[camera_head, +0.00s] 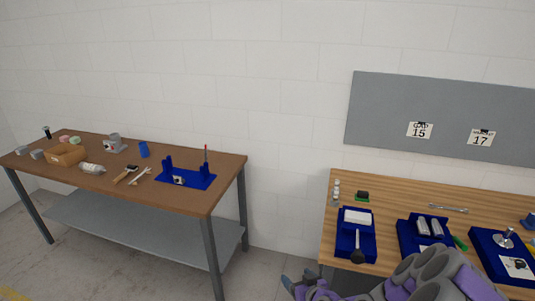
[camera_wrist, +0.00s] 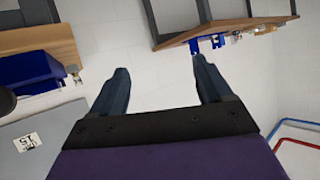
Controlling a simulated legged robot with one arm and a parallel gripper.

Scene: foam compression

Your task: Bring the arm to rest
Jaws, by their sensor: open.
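My gripper (camera_wrist: 161,82) shows in the wrist view with its two fingers spread wide apart and nothing between them. In the head view my purple and grey arm is at the bottom right, in front of the near edge of the right workbench (camera_head: 384,184). The gripper end (camera_head: 300,284) points left, toward the gap between the two tables, and is partly cut off by the picture's lower edge.
The left table (camera_head: 215,190) holds a blue fixture, tools, a mug and a wooden box. The right bench holds several blue trays, one with a white block (camera_head: 357,217). A grey board (camera_head: 440,110) hangs behind. Floor between the tables is clear.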

